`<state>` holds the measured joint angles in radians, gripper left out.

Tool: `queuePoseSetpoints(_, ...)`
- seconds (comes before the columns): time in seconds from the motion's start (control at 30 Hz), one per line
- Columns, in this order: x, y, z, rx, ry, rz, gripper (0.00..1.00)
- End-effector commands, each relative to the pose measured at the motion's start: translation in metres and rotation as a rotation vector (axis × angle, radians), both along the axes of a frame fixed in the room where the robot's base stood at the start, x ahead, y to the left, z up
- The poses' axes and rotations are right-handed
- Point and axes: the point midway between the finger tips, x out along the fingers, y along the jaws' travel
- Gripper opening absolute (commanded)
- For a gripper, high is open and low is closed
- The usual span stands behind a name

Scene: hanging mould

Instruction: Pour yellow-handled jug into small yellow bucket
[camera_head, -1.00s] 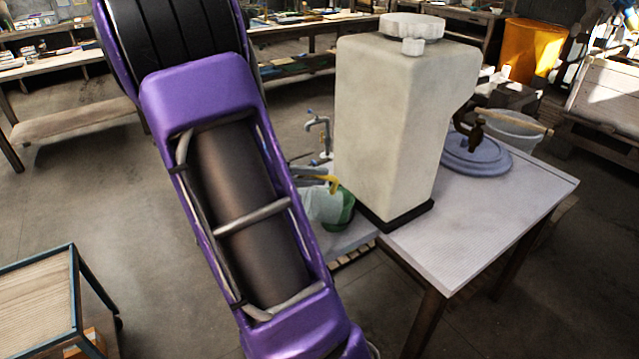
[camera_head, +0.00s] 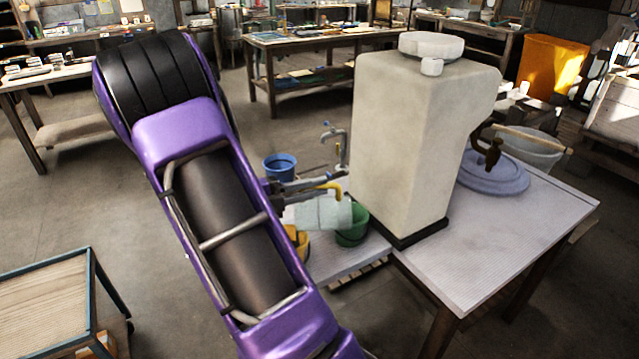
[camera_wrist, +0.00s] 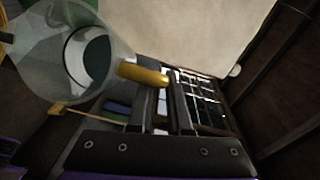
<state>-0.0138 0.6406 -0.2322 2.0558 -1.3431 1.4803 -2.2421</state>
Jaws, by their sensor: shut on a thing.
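The clear jug (camera_head: 318,214) with a yellow handle (camera_head: 331,188) is held on its side, nearly level, just right of my purple arm in the head view. My gripper (camera_head: 312,186) is shut on the handle above the jug's body. In the wrist view, the jug (camera_wrist: 72,62) is at the upper left and its handle (camera_wrist: 143,75) runs to my gripper's jaws (camera_wrist: 168,100). The small yellow bucket (camera_head: 301,245) is below the jug's left part, partly hidden by my arm. Whether the jug holds liquid, I cannot tell.
A green bucket (camera_head: 352,232) stands right of the yellow one, close to the jug. A blue bucket (camera_head: 279,167) and a tap (camera_head: 334,142) are behind. A big pale container (camera_head: 405,150) stands close on the right, on a table (camera_head: 480,235).

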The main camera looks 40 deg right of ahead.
Motion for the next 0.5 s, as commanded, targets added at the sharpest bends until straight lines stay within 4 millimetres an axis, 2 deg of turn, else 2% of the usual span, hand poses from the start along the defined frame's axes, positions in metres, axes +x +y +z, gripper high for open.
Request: queuePoseSetpoints(0.5, 0.0088, 0.0097, 0.0098, -0.082, 0.07, -0.001, 0.0)
